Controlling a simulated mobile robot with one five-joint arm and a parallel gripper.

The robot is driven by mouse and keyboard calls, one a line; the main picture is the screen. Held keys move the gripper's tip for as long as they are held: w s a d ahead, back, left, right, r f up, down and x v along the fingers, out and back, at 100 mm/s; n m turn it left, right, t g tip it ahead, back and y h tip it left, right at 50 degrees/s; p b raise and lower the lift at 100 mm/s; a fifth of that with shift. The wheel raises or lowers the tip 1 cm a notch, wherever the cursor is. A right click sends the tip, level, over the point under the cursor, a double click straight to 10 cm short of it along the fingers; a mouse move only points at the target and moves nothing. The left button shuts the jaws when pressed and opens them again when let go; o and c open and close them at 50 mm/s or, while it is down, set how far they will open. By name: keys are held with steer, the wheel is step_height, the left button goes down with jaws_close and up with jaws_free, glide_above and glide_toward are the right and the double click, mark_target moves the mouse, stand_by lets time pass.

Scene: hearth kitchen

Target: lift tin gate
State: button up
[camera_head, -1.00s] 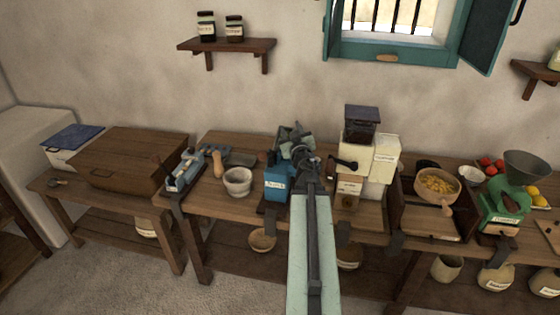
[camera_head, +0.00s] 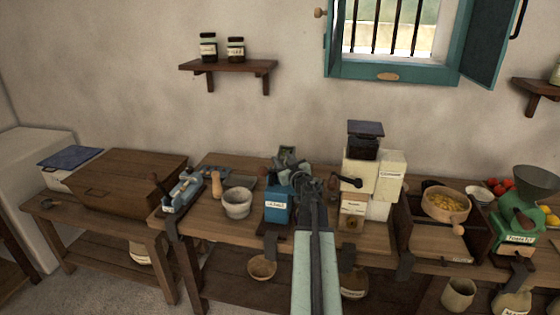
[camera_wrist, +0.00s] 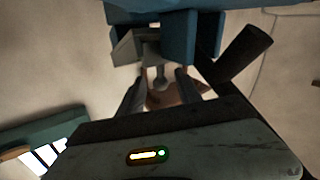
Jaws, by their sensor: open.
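A blue machine (camera_head: 277,207) with a pale label stands on the middle bench, with a grey metal top (camera_head: 288,163). In the wrist view, which looks upside down, its blue body (camera_wrist: 165,18) is at the top edge, with grey metal parts (camera_wrist: 135,45) below. A small grey knob on a stem (camera_wrist: 160,77) shows between my fingertips; I cannot tell if it belongs to the tin gate. My gripper (camera_wrist: 161,85) is open around that knob, with no clear contact. In the head view my gripper (camera_head: 308,182) is at the machine's right side, partly hiding it.
A stone mortar (camera_head: 237,203) and a blue-grey device (camera_head: 183,190) stand to the left. A stack of cream boxes (camera_head: 385,178) with a dark-topped grinder (camera_head: 362,147) is close on the right. A green machine (camera_head: 517,232) is further right.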

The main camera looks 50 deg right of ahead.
steer(key=shift+w+d, duration=0.15)
steer(key=shift+w, duration=0.15)
jaws_close()
stand_by(1.2)
